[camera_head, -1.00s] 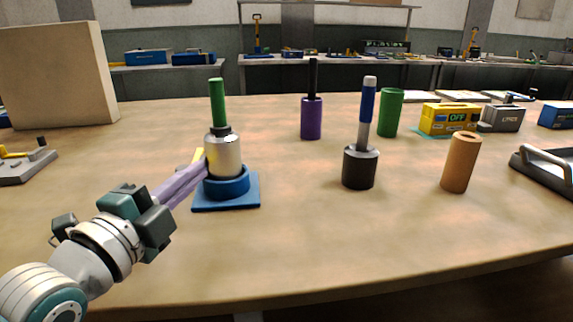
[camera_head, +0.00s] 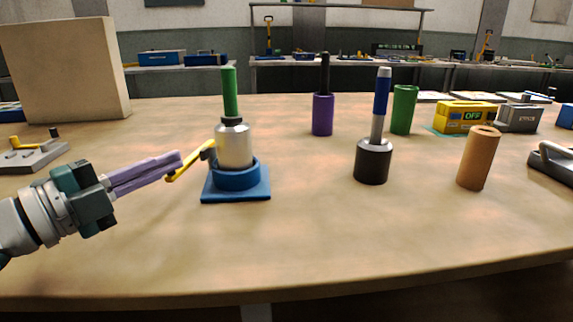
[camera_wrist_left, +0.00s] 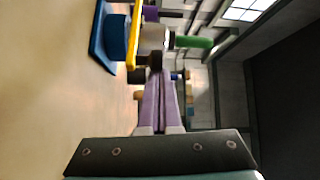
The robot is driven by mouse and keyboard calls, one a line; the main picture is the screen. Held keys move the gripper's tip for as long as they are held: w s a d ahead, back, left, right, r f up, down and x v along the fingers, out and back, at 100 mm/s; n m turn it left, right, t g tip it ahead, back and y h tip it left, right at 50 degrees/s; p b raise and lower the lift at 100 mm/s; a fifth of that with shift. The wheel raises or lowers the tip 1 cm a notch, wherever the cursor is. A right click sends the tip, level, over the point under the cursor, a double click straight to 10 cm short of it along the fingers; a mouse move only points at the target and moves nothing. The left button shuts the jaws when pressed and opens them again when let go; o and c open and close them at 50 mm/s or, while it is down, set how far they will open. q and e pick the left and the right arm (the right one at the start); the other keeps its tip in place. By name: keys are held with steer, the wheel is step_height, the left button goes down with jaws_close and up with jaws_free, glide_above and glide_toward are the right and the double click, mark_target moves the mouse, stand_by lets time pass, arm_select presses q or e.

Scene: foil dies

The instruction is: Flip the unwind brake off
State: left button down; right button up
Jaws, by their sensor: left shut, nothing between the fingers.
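The unwind unit stands on a blue square base (camera_head: 235,190) at left centre. It has a silver cylinder (camera_head: 234,146) in a blue ring and a green rod (camera_head: 230,92) on top. A yellow brake lever (camera_head: 190,165) sticks out from its left side, slanting down to the left; it also shows in the left wrist view (camera_wrist_left: 132,45). My left gripper (camera_head: 181,158), with long lilac fingers, is shut and empty. Its tips are close to the lever, left of the cylinder; I cannot tell whether they touch it. My right gripper is not in view.
A black-and-silver holder with a blue rod (camera_head: 373,160), a purple cylinder (camera_head: 322,115), a green cylinder (camera_head: 404,110) and a brown cylinder (camera_head: 478,160) stand to the right. A yellow box reading OFF (camera_head: 463,115) is behind. A beige block (camera_head: 68,70) stands back left. The front table is clear.

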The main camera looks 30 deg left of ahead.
arm_select(q)
steer(key=shift+s+a, duration=0.2)
steer(key=shift+a, duration=0.7)
steer(key=shift+s+a, duration=0.15)
steer(key=shift+a, duration=0.7)
steer(key=shift+a+b, duration=0.15)
steer(key=shift+b, duration=0.15)
steer(key=shift+a, duration=0.1)
